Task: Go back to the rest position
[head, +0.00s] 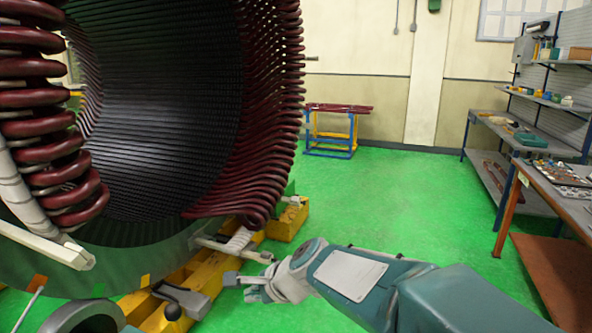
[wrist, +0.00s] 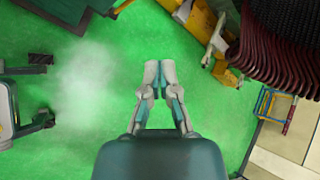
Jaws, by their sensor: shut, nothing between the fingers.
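My gripper (wrist: 159,75) points away over the green floor in the wrist view, its two fingers together with nothing between them. In the head view my gripper (head: 245,287) shows at the end of my teal arm, low and just right of the yellow base blocks. The big stator (head: 170,90) with dark red winding coils fills the left of the head view. Its coils (wrist: 285,55) also show at the top right of the wrist view, apart from my gripper.
Yellow support blocks (head: 175,300) lie under the stator. A blue and yellow stand (head: 331,132) with red bars is at the back wall. Workbenches (head: 565,190) and shelves (head: 560,75) line the right. The green floor (head: 400,200) between is clear.

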